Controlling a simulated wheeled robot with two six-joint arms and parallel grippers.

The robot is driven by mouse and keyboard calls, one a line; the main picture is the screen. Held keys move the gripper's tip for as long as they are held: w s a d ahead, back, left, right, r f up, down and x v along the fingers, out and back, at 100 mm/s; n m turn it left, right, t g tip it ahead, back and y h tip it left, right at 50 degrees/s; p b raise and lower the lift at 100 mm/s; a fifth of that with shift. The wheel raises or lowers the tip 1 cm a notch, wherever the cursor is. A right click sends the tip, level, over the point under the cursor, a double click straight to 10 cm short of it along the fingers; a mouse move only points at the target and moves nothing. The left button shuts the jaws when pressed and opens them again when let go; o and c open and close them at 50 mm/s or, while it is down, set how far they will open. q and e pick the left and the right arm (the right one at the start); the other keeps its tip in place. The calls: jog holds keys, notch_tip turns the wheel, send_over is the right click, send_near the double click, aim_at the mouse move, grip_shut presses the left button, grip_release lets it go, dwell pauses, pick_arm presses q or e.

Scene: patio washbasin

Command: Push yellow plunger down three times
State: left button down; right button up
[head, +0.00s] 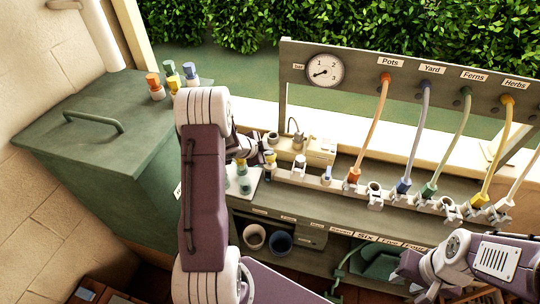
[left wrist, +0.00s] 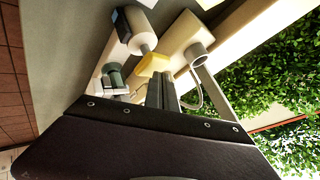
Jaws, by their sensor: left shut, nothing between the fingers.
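The yellow plunger (head: 270,157) sits at the left end of the bench, partly hidden by my left gripper. In the left wrist view the yellow plunger (left wrist: 153,64) is a small yellow block beside a white cylinder, just beyond my fingertips. My left gripper (head: 260,151) is shut and empty, close beside the plunger. It also shows in the left wrist view (left wrist: 161,80), its fingers together. I cannot tell whether they touch the yellow part. My right gripper (head: 424,284) is low at the right, and its fingers are not clear.
Orange, blue and yellow-topped bottles (head: 172,82) stand on a green cabinet (head: 80,120) at the left. Coloured hoses hang from a labelled panel (head: 450,75) with a gauge (head: 325,71) to fittings along the bench. Two cups (head: 254,237) stand on a lower shelf.

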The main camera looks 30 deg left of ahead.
aim_at(268, 157)
pick_arm(q)
jog(key=shift+f+b, duration=0.55)
jog(key=shift+f, duration=0.2)
dwell(0.8)
jog(key=shift+r, duration=0.15)
jog(key=shift+r+p, duration=1.05)
jog(key=shift+p, duration=0.15)
jog(key=shift+r, duration=0.1)
notch_tip(268, 157, up, 6)
jog(key=p, duration=0.6)
dwell(1.4)
